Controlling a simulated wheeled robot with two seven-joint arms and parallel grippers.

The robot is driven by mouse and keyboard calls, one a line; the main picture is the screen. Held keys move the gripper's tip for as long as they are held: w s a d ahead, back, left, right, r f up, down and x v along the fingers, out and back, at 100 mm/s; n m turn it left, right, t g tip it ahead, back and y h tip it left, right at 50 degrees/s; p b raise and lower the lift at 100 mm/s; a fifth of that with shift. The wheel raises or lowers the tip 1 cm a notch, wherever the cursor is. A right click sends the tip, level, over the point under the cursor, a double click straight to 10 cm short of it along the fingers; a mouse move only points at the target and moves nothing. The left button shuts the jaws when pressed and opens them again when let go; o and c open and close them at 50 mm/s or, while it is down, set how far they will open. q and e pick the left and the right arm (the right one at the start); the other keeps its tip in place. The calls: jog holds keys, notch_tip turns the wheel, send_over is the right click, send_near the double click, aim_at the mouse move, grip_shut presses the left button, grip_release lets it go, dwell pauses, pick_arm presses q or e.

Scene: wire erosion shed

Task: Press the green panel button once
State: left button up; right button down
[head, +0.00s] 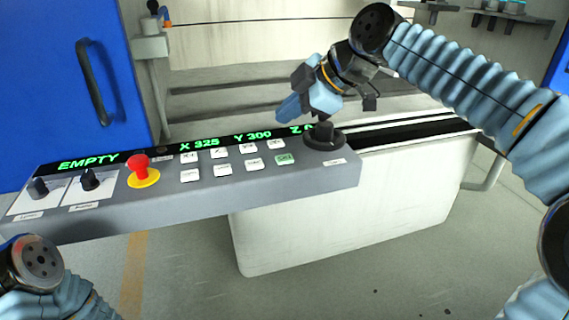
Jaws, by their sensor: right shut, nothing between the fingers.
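The green panel button (285,158) is a small square key with dark lettering. It sits at the right end of the lower row of keys on the grey control panel (210,195), and nothing covers it. My right gripper (287,109) comes in from the upper right, with its light blue fingers shut and empty.
White keys (253,164) sit close to the green button. A black joystick knob (323,136) stands just to its right. A red mushroom button (139,170) on a yellow base and two black knobs (90,179) are at the left. A blue door (75,80) stands behind.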

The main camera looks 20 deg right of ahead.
jog(key=b, duration=0.4)
send_over(288, 159)
notch_tip(288, 159, down, 6)
jog(key=shift+r, duration=0.25)
jog(key=shift+f, duration=0.35)
jog(key=shift+b, duration=0.3)
dwell(0.9)
jog(key=shift+f+b, duration=0.4)
jog(key=shift+f+b, duration=0.35)
dwell(0.5)
jog(key=shift+r, duration=0.15)
jog(key=shift+r+p, duration=0.65)
jog(key=shift+r, duration=0.15)
